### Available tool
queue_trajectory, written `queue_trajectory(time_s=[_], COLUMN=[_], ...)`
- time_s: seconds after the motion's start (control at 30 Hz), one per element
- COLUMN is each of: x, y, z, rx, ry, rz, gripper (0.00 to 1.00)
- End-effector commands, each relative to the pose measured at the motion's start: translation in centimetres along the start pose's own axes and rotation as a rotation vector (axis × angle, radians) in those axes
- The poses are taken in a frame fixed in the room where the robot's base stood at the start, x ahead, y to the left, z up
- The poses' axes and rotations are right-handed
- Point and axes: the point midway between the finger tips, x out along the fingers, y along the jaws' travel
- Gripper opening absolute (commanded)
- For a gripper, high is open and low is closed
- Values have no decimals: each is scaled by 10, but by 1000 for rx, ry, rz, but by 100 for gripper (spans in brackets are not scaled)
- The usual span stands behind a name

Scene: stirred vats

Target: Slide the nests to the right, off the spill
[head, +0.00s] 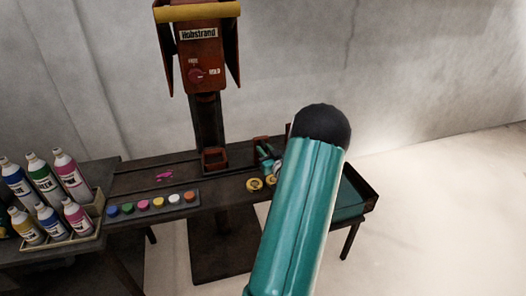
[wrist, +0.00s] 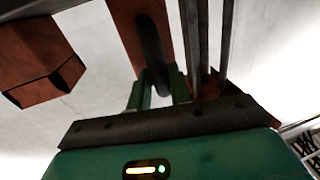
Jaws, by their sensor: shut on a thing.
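A small pink spill (head: 165,176) lies on the left half of the dark bench. A red, open-topped holder (head: 215,159), likely one of the nests, stands right of the spill under the machine. My gripper (head: 266,156) is at the right part of the bench, partly hidden by my teal arm. In the wrist view my gripper (wrist: 158,88) has its green fingers close on either side of a dark upright bar (wrist: 152,50) on a red-brown part. It is shut on that bar. Whether this part belongs to the nests I cannot tell. A red block (wrist: 40,65) shows at left.
A red machine (head: 203,55) marked Hobstrand rises behind the bench. A strip of coloured paint pots (head: 152,203) lies along the front edge. Paint bottles (head: 45,190) stand in trays at left. Yellow round items (head: 254,184) lie near my arm. A teal-lined tray (head: 350,211) is at right.

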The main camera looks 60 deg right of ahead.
Motion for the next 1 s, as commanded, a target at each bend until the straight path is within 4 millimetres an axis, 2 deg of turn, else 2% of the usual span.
queue_trajectory(time_s=[0.07,0.1,0.17,0.43,0.57,0.67,1.0], x=[0,0,0,-1,-9,-24,-98], y=[2,3,3,2,2,2,2], z=[-2,-2,-2,-1,0,-1,-1], rx=[-4,-5,-4,-2,-2,-3,-3], ry=[4,4,4,2,0,0,0], rz=[4,4,4,4,4,5,6], gripper=[0,26,35,35,35,35,35])
